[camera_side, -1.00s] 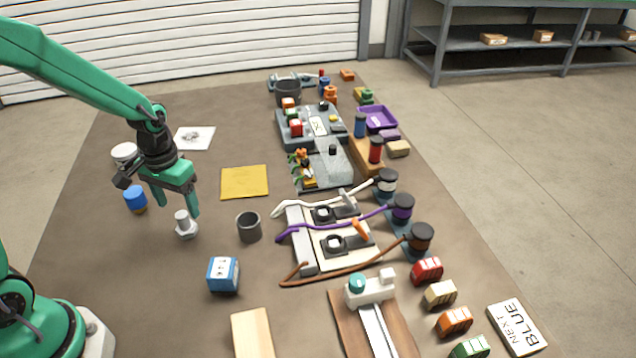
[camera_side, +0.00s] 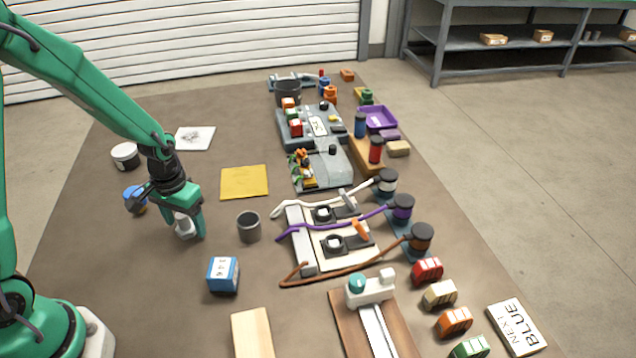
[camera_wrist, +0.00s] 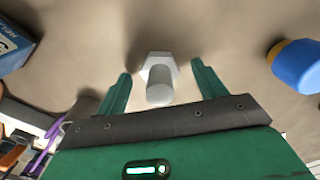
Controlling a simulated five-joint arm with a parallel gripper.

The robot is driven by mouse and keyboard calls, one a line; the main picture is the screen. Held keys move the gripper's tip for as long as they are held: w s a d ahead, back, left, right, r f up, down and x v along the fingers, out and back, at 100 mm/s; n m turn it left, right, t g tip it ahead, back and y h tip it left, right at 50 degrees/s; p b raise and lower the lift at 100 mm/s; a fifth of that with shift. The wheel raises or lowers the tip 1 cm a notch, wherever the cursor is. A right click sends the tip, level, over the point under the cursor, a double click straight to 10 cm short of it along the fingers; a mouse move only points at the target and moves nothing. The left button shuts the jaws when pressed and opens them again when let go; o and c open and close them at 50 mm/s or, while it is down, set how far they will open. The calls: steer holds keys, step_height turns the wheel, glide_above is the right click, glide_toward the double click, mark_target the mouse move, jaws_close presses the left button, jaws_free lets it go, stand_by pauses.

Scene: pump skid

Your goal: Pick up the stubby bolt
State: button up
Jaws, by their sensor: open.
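The stubby bolt (camera_wrist: 159,82) is a pale grey bolt with a hexagonal head and a short round shank. In the wrist view it lies between the two green fingers of my gripper (camera_wrist: 160,84), with a gap on each side. In the side view my gripper (camera_side: 187,228) is low over the table at left, and the bolt (camera_side: 184,226) shows partly between the fingers, the rest hidden behind them. My gripper is open and does not grip the bolt.
A blue cylinder with an orange end (camera_side: 134,200) stands just left of my gripper. A dark grey cup (camera_side: 248,227) stands to the right, and a blue block (camera_side: 223,274) sits to the front right. A yellow mat (camera_side: 244,182) lies behind the cup.

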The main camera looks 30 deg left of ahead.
steer(key=shift+f, duration=0.3)
steer(key=shift+c, duration=0.4)
steer(key=c, duration=1)
